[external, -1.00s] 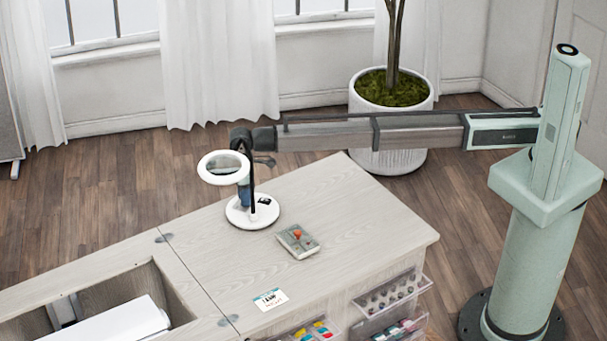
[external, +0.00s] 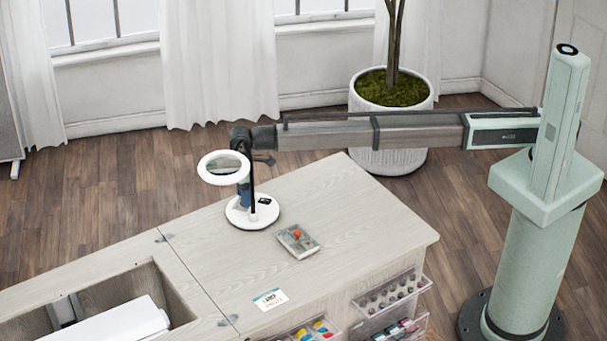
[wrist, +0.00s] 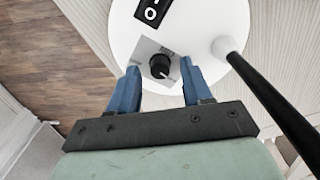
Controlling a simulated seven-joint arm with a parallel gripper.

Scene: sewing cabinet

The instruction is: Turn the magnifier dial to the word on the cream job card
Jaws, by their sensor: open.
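The white magnifier lamp has a ring head (external: 223,168) on a dark stem and a round white base (external: 240,214). In the wrist view the base (wrist: 205,40) carries a black dial (wrist: 160,65) on a grey plate, with a pointer mark on the knob; the words around it are too small to read. My gripper (wrist: 160,85) is open, its blue fingers on either side of the dial and apart from it. In the external view the lamp partly hides my gripper (external: 243,194). The cream job card (external: 270,299) lies flat near the cabinet's front edge; its word is not legible.
A black rocker switch (wrist: 152,10) sits on the lamp base, and the stem (wrist: 270,95) rises close to my gripper's right side. A grey box with an orange-red knob (external: 298,240) lies nearby. A sewing machine (external: 110,322) sits in the recess.

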